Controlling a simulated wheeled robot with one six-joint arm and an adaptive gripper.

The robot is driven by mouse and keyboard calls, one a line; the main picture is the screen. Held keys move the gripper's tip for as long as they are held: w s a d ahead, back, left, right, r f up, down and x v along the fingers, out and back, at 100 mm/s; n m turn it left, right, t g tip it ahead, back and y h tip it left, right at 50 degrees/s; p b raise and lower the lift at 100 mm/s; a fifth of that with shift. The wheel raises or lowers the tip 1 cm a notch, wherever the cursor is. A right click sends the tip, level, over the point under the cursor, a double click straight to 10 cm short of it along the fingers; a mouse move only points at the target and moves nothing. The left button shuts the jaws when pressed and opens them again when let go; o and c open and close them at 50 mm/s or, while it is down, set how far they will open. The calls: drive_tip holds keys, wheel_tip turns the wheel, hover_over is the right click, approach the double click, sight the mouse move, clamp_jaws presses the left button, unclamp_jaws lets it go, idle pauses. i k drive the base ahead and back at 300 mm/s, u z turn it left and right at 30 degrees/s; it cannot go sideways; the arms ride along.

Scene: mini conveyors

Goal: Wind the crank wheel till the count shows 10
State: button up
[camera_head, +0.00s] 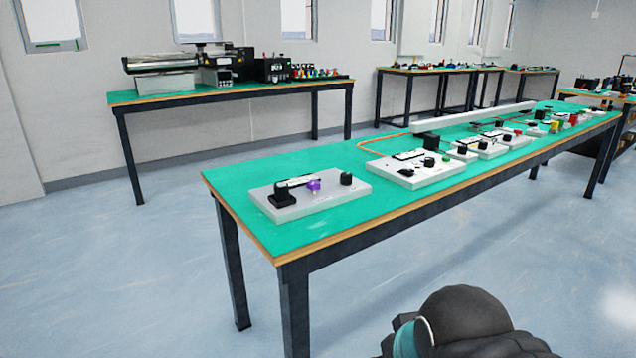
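I cannot make out a crank wheel or a count display for certain. The nearest grey board (312,198) lies at the near left end of the green table. On it are a black block (282,197) with a light bar running from its top, a small purple part (314,186) and a black knob (346,179). Any digits are too small to read. My gripper is not in view. A dark rounded part of my own body with a teal band fills the bottom right, apart from the table.
The long green table (236,203) runs to the back right. A second white board (415,171) with black knobs and several smaller units follow along it. An orange cable (377,141) lies behind them. Another bench (230,91) stands against the wall. The floor (110,280) at left is clear.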

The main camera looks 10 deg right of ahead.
sight(346, 178)
drive_tip(key=z, duration=1.1)
drive_tip(key=i, duration=0.8)
drive_tip(key=u, duration=0.5)
